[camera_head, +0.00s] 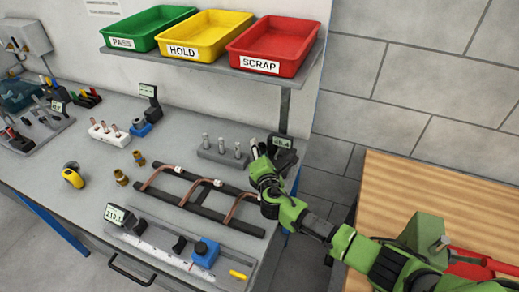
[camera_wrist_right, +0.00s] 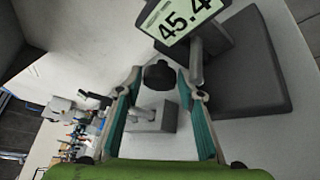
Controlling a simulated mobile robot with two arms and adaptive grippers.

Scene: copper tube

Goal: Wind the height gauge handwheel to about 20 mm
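The height gauge (camera_head: 285,141) stands at the right end of the bench, partly hidden by my right gripper. Its display (camera_wrist_right: 180,17) reads 45.4 in the right wrist view, where its dark base (camera_wrist_right: 255,70) and column also show. A dark round knob, seemingly the handwheel (camera_wrist_right: 158,76), lies between the fingertips of my right gripper (camera_wrist_right: 160,74). The fingers stand apart on either side of the knob, with small gaps seeming to show. In the head view my right gripper (camera_head: 259,152) is just left of the gauge. My left gripper is not in view.
A grey block with metal pins (camera_head: 222,153) stands just left of my right gripper. A dark rack with copper tubes (camera_head: 200,199) lies in front. A shelf with green, yellow and red SCRAP (camera_head: 272,47) trays hangs above. A wooden table (camera_head: 410,190) is at right.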

